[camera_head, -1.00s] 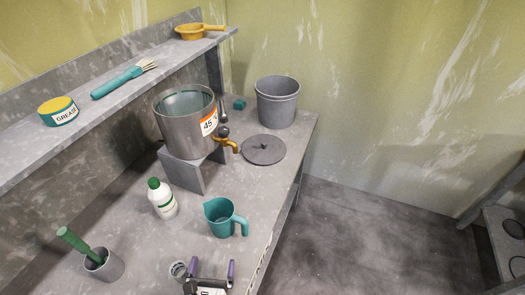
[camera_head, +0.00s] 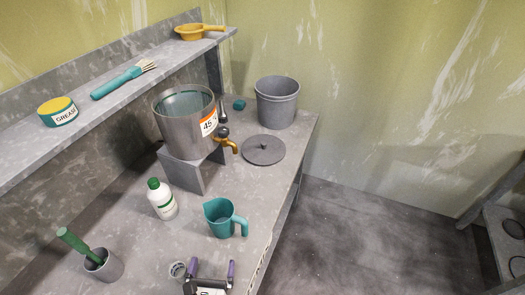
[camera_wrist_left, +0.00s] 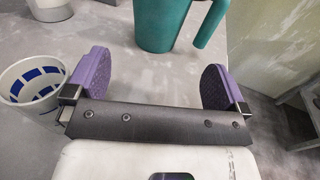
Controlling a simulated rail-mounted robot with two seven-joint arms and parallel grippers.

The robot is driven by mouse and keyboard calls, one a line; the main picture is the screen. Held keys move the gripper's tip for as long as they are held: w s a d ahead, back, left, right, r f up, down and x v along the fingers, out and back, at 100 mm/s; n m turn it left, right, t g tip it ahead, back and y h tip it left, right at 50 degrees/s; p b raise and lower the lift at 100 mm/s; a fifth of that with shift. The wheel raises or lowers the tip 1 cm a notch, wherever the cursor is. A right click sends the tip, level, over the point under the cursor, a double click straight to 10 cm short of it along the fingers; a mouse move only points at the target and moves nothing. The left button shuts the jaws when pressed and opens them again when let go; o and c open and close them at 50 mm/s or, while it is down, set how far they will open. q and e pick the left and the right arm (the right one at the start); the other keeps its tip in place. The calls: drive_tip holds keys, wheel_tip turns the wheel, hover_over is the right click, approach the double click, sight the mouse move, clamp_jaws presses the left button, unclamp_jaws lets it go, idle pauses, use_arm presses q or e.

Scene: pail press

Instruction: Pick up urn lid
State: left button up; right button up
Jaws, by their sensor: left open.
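The urn lid (camera_head: 264,150) is a flat grey disc with a small dark knob. It lies on the bench in the head view, right of the steel urn (camera_head: 186,120), which stands open-topped on a grey stand and has a yellow tap. My left gripper (camera_head: 211,270) is at the bottom of the head view, over the near part of the bench and well short of the lid. Its purple fingers are apart and empty; they also show in the left wrist view (camera_wrist_left: 158,82). The lid is not in the wrist view. My right gripper is not seen.
A teal jug (camera_head: 225,218) stands just beyond my left gripper, between it and the lid. A white bottle (camera_head: 161,199), a grey cup (camera_head: 104,266) with a green handle and a grey pail (camera_head: 277,102) also stand on the bench. A shelf (camera_head: 90,112) runs along the left.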

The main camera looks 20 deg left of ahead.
use_arm(q)
drive_tip(key=c, duration=0.8)
drive_tip(key=shift+c, duration=0.2)
